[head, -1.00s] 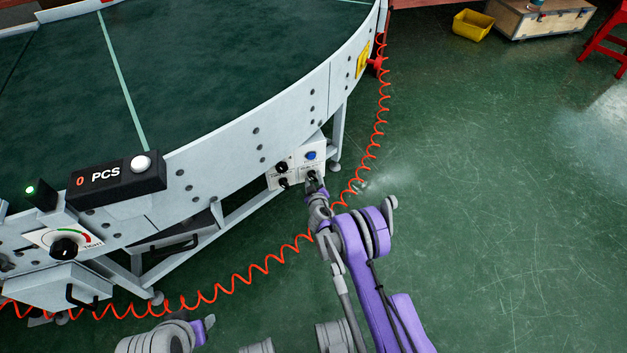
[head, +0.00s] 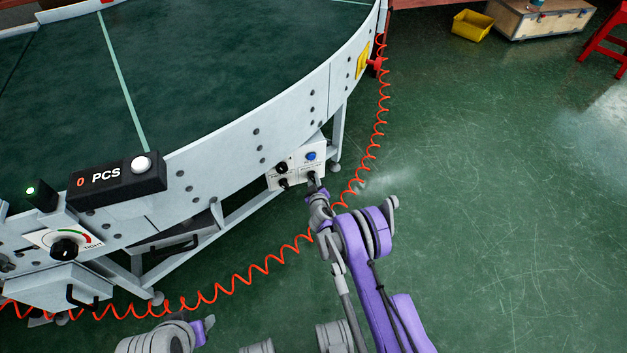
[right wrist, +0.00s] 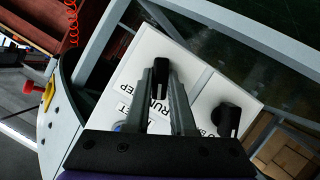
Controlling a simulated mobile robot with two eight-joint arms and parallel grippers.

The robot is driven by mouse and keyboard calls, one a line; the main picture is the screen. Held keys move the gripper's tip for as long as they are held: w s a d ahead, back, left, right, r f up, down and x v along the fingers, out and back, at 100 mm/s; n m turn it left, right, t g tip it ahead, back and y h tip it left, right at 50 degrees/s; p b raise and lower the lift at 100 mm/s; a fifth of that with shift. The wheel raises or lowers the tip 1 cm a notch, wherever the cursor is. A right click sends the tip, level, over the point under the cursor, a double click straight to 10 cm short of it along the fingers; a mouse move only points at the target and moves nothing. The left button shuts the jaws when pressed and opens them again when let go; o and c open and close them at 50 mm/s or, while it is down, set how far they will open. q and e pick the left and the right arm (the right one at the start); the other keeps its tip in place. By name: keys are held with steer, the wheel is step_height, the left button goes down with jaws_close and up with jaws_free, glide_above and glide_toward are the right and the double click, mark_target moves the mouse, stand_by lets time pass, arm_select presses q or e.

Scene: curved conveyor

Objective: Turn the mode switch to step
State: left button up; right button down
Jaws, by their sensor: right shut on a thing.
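The mode switch (right wrist: 160,76) is a black knob on a white control panel (head: 276,181), with RUN and part of STEP lettered beside it. In the right wrist view the panel (right wrist: 203,77) fills the middle. My right gripper (right wrist: 163,82) is shut on the knob, with one finger on each side. In the head view the right gripper (head: 314,179) is at the panel's lower right and hides the switch. The wrist view does not clearly show which label the knob points at.
A coiled red hose (head: 270,256) hangs close to my right arm.

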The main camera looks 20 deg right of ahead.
steer(key=shift+d+m+y+p, duration=0.15)
steer(key=shift+m+y+p, duration=0.45)
steer(key=shift+m+y, duration=1.05)
steer(key=shift+d+m+y+p, duration=0.15)
steer(key=shift+m+y+p, duration=0.45)
steer(key=shift+m+y, duration=1.05)
steer(key=shift+m+h, duration=0.5)
steer(key=shift+m, duration=0.1)
steer(key=c, duration=0.8)
jaws_free()
steer(key=shift+o, duration=0.2)
